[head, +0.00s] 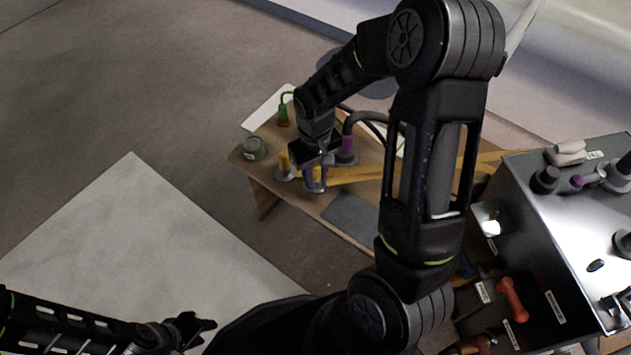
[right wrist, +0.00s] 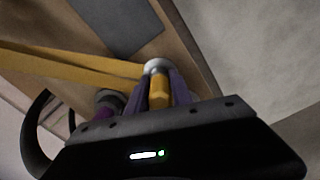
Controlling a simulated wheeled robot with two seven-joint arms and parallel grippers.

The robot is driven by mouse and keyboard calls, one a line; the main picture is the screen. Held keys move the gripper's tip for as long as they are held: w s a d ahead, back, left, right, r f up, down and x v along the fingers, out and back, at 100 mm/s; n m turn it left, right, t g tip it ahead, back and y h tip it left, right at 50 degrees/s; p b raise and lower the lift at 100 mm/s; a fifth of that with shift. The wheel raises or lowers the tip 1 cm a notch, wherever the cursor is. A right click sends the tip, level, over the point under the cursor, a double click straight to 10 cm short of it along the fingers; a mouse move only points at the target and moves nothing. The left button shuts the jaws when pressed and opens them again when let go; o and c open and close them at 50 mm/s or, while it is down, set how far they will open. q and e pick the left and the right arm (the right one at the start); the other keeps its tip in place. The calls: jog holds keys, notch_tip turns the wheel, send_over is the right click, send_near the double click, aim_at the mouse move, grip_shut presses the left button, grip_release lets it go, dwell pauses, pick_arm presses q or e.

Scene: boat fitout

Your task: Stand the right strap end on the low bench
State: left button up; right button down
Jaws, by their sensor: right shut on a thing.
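The low bench (head: 240,160) is a wooden table in the middle of the head view. My right gripper (head: 316,170) is over its front part, pointing down, and is shut on the right strap end (head: 317,183), a yellow grip with a pale round base. In the right wrist view this yellow grip (right wrist: 158,92) sits between the fingers, with the yellow strap running off left. The base appears upright at the bench top; I cannot tell whether it touches. Another yellow strap end (head: 284,162) stands just left of it. My left gripper (head: 200,328) is empty, low at the left, away from the bench.
A green tin (head: 254,149), a green-topped fitting (head: 283,115) and a purple-collared hose (head: 348,144) stand on the bench. A dark grey mat (head: 350,215) lies at its front. A metal-topped cabinet (head: 530,180) stands at right. The floor at left is clear.

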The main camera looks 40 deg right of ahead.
aim_at(315, 181)
jog(key=shift+f+b, duration=0.6)
jog(key=shift+f, duration=1.15)
jog(key=shift+f, duration=0.2)
jog(key=c, duration=1.1)
grip_release()
jog(key=shift+c, duration=0.2)
jog(key=shift+r, duration=0.15)
jog(key=shift+r, duration=0.25)
notch_tip(315, 181, up, 12)
jog(key=p, duration=0.4)
jog(key=shift+f, duration=0.15)
